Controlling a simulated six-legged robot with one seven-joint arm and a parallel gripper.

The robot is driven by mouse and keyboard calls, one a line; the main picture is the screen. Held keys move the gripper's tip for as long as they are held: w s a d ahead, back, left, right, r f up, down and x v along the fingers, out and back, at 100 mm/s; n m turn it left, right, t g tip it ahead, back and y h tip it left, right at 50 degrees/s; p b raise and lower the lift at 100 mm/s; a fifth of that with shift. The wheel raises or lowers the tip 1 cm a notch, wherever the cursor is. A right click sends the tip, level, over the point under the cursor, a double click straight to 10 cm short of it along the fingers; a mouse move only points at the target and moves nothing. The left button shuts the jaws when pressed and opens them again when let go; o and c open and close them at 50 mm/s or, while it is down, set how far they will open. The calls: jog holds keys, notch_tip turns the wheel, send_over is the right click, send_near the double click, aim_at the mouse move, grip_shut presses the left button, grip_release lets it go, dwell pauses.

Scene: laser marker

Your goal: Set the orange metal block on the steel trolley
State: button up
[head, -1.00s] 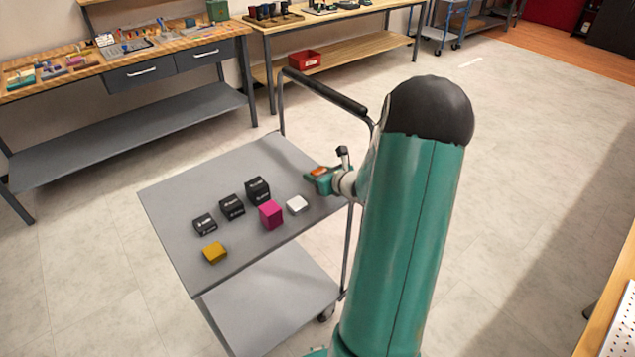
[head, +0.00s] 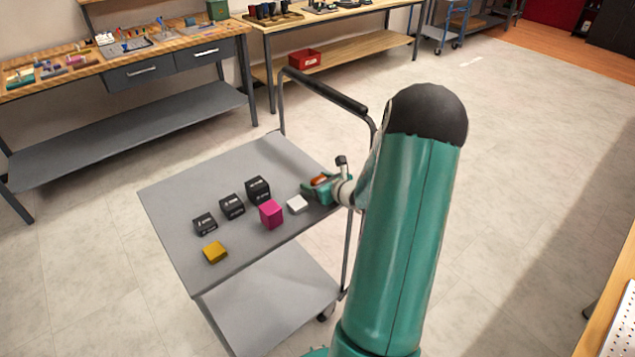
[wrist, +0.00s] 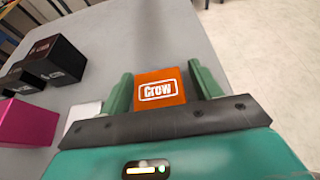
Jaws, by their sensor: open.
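The orange metal block (wrist: 160,88), marked "Crow", is between the two fingers of my gripper (wrist: 162,86) in the wrist view. The fingers are open, with narrow gaps on both sides of the block. In the head view the block (head: 319,181) shows partly between the jaws of my gripper (head: 315,190), at the right side of the steel trolley (head: 180,195). The block appears to rest on the trolley's grey top, though its underside is hidden.
On the trolley top are a white block (head: 297,204) close left of my gripper, a magenta block (head: 271,214), a yellow block (head: 214,252) and black blocks (head: 231,207). The trolley's handle (head: 325,91) rises behind. The far left top is clear.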

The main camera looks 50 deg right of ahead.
jog(key=shift+r, duration=0.2)
jog(key=v, duration=1.2)
jog(key=w+a+r+n+g+y, duration=0.25)
jog(key=a+r+n+y, duration=0.2)
jog(key=a+n, duration=0.65)
jog(key=w+a+r+n+g+y, duration=0.25)
jog(key=a+r+n, duration=0.3)
jog(key=a, duration=0.95)
jog(key=s+a+r+n+g+h, duration=0.1)
jog(key=s+a+r+n, duration=0.3)
jog(key=n, duration=0.6)
jog(key=s+a+r+n+g+h, duration=0.1)
jog(key=s+a+r+n+h, duration=0.3)
jog(key=s+a+n, duration=0.3)
jog(key=s+n, duration=0.2)
jog(key=n, duration=0.1)
jog(key=shift+a+r+n+g+h, duration=0.3)
jog(key=shift+a+n+g, duration=0.05)
jog(key=shift+a+g, duration=0.05)
